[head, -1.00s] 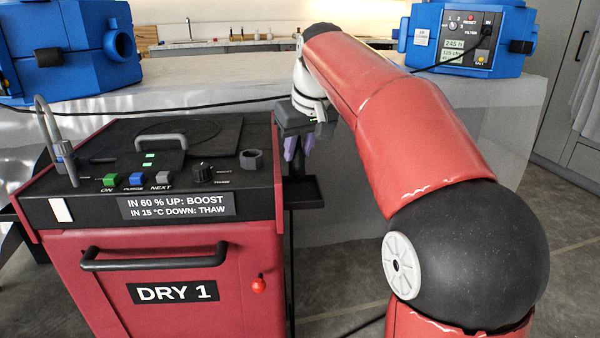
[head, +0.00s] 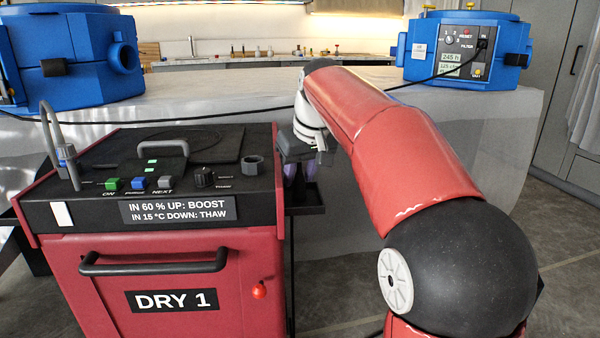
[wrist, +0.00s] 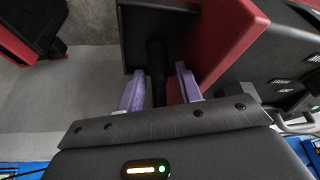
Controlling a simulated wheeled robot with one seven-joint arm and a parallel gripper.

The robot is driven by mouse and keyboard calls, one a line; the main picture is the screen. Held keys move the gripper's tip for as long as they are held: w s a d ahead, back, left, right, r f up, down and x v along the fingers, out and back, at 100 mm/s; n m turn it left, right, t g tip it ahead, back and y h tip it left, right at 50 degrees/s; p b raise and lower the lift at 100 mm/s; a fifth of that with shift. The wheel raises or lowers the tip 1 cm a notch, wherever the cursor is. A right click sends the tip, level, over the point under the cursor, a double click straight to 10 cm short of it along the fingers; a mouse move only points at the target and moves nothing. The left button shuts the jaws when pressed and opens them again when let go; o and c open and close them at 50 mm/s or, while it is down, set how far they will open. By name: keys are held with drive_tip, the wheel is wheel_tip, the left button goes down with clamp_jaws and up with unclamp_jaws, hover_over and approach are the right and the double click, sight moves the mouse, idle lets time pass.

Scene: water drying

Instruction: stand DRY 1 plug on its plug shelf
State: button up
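My gripper (head: 300,180) is low beside the right side of the DRY 1 dryer (head: 190,265), over a small black shelf (head: 308,208). Its two purple fingers point down and stand apart in the wrist view (wrist: 160,75). A dark, slim upright piece, seemingly the plug (wrist: 157,60), lies between them; a gap shows at its right, and it looks not gripped. The black shelf also shows in the wrist view (wrist: 135,45). Whether the plug's foot touches the shelf is hidden. In the head view the plug cannot be told apart from the dark gripper and shelf.
The dryer's top holds buttons, a handle and a round socket (head: 252,164) near its right edge. A pale covered table (head: 400,200) stands behind the shelf. Blue units (head: 75,50) and (head: 463,60) stand on it, with a black cable between them.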

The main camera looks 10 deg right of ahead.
drive_tip(key=p+v, duration=0.2)
drive_tip(key=v, duration=1)
drive_tip(key=s+a+f+m+t+h, duration=0.1)
drive_tip(key=s+f+m, duration=0.1)
drive_tip(key=s+f, duration=2.2)
drive_tip(key=shift+s+f+m, duration=0.2)
drive_tip(key=shift+f+m, duration=0.15)
drive_tip(key=shift+m, duration=0.05)
drive_tip(key=shift+a, duration=0.1)
